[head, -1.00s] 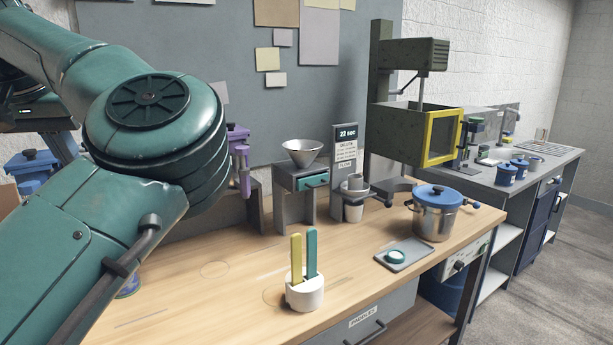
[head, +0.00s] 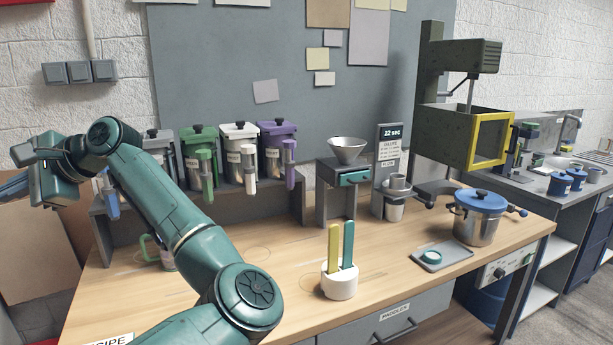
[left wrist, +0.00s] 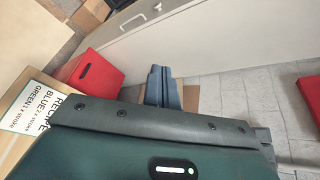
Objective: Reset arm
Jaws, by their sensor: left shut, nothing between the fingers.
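My left arm reaches from the bottom of the head view up to the far left, past the left end of the workbench. Its gripper (head: 14,187) is at the left edge of the head view, partly cut off. In the left wrist view, the left gripper (left wrist: 162,86) shows two grey-blue fingers close together, shut and empty, with floor beyond them. It touches nothing that I can see. My right gripper is not in view.
The wooden workbench (head: 290,262) holds a white paddle holder (head: 340,282), a funnel (head: 346,148), several dispensers and a blue-lidded pot (head: 478,220). A red box (left wrist: 90,78) and a recipe sign (left wrist: 42,118) show in the left wrist view.

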